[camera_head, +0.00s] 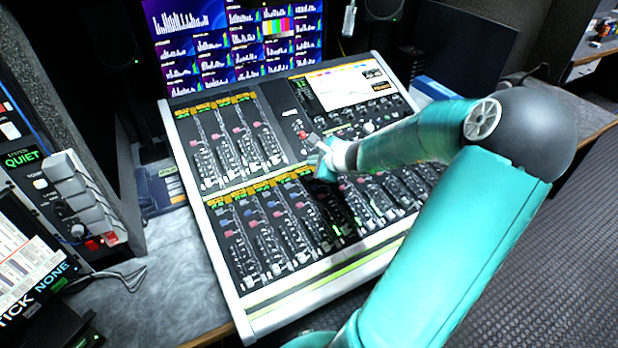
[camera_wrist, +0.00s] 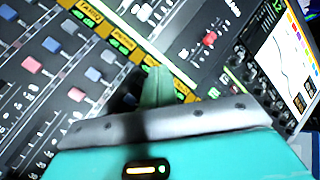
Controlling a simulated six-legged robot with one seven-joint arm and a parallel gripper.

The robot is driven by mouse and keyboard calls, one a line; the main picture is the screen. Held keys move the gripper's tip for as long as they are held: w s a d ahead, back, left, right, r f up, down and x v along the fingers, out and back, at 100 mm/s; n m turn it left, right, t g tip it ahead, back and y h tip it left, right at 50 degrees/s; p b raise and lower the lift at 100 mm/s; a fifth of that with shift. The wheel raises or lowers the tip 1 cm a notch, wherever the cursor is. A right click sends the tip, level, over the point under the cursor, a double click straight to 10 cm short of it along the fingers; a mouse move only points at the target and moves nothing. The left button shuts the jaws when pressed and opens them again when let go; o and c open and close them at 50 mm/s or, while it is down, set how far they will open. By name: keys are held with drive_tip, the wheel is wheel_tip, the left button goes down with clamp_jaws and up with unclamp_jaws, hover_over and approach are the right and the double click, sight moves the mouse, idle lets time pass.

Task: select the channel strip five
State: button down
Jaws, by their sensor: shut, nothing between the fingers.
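The mixing console (camera_head: 222,268) is a sloped panel with two rows of channel strips, faders and yellow-green label displays. My gripper (camera_head: 321,155) is over the middle of the console, between the upper and lower strip banks. In the wrist view my gripper (camera_wrist: 152,82) is shut and empty, its fingertips close to the row of label displays (camera_wrist: 120,46). I cannot tell whether they touch the panel. Blue, red and white fader caps show beside the fingers. The labels are too small to read, so I cannot tell which strip is five. My arm hides the console's right part.
A monitor (camera_head: 240,45) with level graphs stands behind the console. A lit screen (camera_head: 345,88) is set in the console's upper right. A side panel with grey switches (camera_head: 82,195) and a "QUIET" sign (camera_head: 22,160) stands at left. Grey desk surface (camera_head: 150,290) lies between.

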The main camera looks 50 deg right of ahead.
hover_over(312, 183)
drive_tip(key=shift+s+f, duration=0.1)
drive_tip(key=shift+f, duration=2)
drive_tip(key=shift+f, duration=0.1)
drive_tip(key=shift+f, duration=0.3)
drive_tip(key=shift+f, duration=0.4)
idle(0.9)
drive_tip(key=shift+d, duration=0.1)
drive_tip(key=shift+r, duration=0.8)
drive_tip(key=r, duration=0.5)
drive_tip(key=shift+s, duration=0.35)
